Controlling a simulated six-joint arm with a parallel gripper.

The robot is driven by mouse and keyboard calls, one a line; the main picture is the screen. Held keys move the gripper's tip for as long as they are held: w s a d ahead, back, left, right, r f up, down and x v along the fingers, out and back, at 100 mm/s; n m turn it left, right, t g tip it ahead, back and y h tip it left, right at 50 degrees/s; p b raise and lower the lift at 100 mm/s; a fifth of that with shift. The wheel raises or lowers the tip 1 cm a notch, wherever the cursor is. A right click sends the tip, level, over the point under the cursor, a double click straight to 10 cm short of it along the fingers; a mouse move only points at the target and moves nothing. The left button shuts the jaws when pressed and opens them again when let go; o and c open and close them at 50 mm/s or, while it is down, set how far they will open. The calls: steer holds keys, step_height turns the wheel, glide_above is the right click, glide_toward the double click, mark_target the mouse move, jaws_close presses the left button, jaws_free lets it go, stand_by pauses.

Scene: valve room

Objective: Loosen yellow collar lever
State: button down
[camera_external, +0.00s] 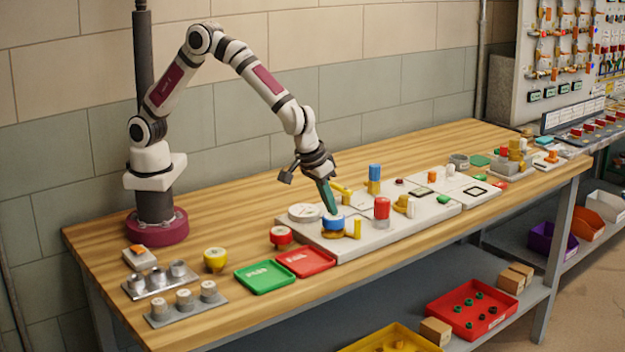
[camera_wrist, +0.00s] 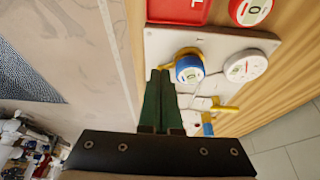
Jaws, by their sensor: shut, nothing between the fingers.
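A blue-topped valve (camera_external: 333,223) sits on the pale fixture board with a yellow collar around its base. In the wrist view the blue cap (camera_wrist: 189,69) has the yellow collar lever (camera_wrist: 166,66) sticking out on its left. In the external view a short yellow upright piece (camera_external: 357,229) stands just right of the blue valve. My gripper (camera_external: 332,211) points down at the blue valve, its green fingers together and empty. In the wrist view the fingertips (camera_wrist: 160,73) are beside the lever and the blue cap. I cannot tell whether they touch.
A white round gauge (camera_external: 306,212) stands close behind the blue valve. A red cylinder (camera_external: 382,208) and a blue-and-yellow post (camera_external: 374,180) stand to the right. Red (camera_external: 306,263) and green (camera_external: 264,278) trays lie front left. Bare wood is open behind the board.

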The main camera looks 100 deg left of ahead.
steer(key=v, duration=0.4)
steer(key=shift+r, duration=0.1)
steer(key=s+a+r+m+g, duration=0.1)
steer(key=s+a+r+m, duration=0.35)
steer(key=s, duration=0.45)
steer(key=s+a+r+m+g, duration=0.1)
steer(key=s+a+r+m, duration=0.2)
steer(key=s+a, duration=0.45)
steer(key=s+f+m+g+h, duration=0.1)
steer(key=s+m, duration=0.5)
steer(key=s, duration=0.9)
steer(key=shift+s+a+f+m, duration=0.2)
steer(key=shift+s+f+m, duration=0.15)
